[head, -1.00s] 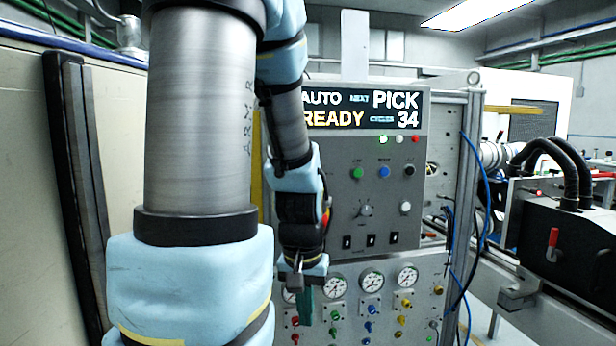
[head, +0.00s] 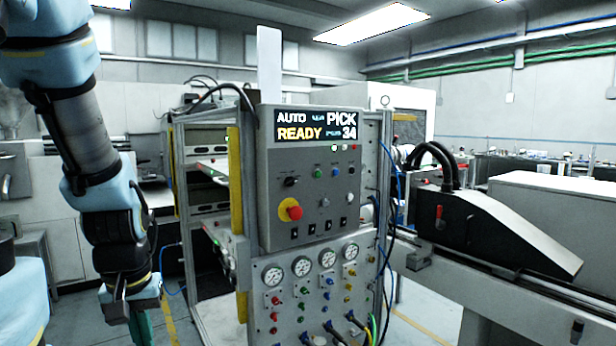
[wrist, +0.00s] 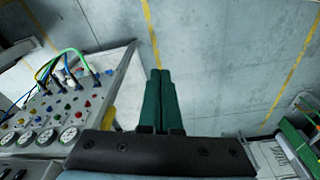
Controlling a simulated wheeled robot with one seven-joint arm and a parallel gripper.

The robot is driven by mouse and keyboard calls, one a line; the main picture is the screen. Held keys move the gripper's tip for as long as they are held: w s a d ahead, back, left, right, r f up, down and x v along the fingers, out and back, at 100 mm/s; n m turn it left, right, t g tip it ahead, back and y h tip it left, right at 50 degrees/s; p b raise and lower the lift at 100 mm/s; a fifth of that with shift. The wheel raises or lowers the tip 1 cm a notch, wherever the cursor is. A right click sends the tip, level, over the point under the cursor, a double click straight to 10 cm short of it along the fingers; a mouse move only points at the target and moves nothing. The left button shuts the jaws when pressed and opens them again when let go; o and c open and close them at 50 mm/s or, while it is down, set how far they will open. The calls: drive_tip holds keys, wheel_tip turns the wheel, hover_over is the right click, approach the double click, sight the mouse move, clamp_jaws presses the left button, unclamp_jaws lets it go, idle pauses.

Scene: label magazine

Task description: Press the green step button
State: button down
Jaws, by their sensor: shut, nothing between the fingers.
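The grey control box (head: 262,190) stands in the middle of the head view. My gripper (head: 142,328) hangs low at the left of the head view, pointing down, well apart from the box. In the wrist view its two green fingers (wrist: 160,95) lie together, shut and empty, above the floor. The green button does not show in the wrist view.
A red knob (head: 290,210) on a yellow base sticks out of the box's lower left. The gauge panel (head: 262,330) with cables is below. A yellow post (head: 235,180) stands beside the box. A black machine (head: 480,225) is at right. Open floor lies under my gripper.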

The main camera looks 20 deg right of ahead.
drive_tip(key=w+d+r+m+t+h+b, duration=0.1)
drive_tip(key=w+d+r+t+h+b, duration=0.2)
drive_tip(key=w+d, duration=0.65)
drive_tip(key=w+d+r+m+t+h+b, duration=0.1)
drive_tip(key=w+d+r+t+h+b, duration=0.3)
drive_tip(key=d, duration=0.9)
drive_tip(key=d+r+n+t+b, duration=0.1)
drive_tip(key=d+r+t, duration=0.1)
drive_tip(key=d+r, duration=0.5)
drive_tip(key=d+r+n+t+b, duration=0.1)
drive_tip(key=d+r, duration=0.6)
drive_tip(key=d, duration=0.8)
drive_tip(key=shift+d+r+t+h+b, duration=0.3)
drive_tip(key=shift+t+b, duration=0.1)
drive_tip(key=shift+b, duration=0.1)
drive_tip(key=shift+w, duration=0.15)
